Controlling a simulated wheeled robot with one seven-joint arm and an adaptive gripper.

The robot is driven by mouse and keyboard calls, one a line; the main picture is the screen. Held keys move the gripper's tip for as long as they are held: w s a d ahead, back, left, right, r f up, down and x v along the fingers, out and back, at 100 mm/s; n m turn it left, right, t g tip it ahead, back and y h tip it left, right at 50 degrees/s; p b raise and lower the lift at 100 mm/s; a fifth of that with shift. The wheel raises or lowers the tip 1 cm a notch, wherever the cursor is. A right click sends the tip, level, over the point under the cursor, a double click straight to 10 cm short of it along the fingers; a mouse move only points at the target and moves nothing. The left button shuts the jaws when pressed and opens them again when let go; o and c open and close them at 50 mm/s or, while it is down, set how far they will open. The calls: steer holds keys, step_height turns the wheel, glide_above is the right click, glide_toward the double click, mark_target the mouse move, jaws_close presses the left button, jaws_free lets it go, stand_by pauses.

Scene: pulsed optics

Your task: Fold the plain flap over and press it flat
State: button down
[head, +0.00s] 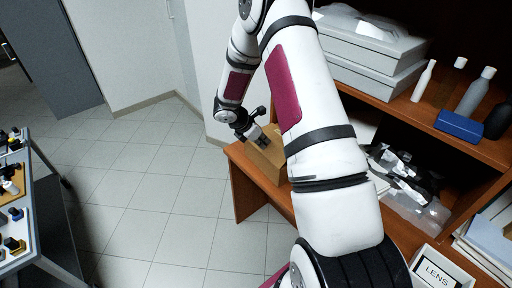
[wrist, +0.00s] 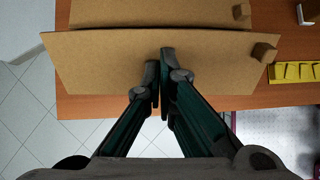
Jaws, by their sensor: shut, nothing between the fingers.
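A brown cardboard box (head: 270,162) stands near the left end of the wooden shelf unit, partly hidden by my arm in the head view. In the wrist view a wide cardboard flap (wrist: 95,62) spans the middle, with a small cardboard block or tab (wrist: 264,52) at its right end. Another cardboard panel (wrist: 150,12) lies beyond it, with a similar piece at its right. My gripper (wrist: 158,72) is shut and empty, its fingertips over the flap's middle; I cannot tell whether they touch it. My gripper (head: 261,140) is at the box in the head view.
The wooden surface (wrist: 100,106) shows around the box. A yellow notched piece (wrist: 294,72) lies to its right. Bottles (head: 474,92), a blue box (head: 459,126) and clear bags (head: 415,205) fill the shelves at right.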

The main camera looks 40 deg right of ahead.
steer(key=shift+f, duration=0.1)
steer(key=shift+d+f, duration=0.3)
steer(key=shift+d, duration=0.05)
steer(key=shift+b, duration=0.3)
steer(key=shift+f, duration=0.25)
steer(key=shift+d+r+p, duration=0.1)
steer(key=shift+r+p, duration=1.35)
steer(key=shift+r, duration=2.1)
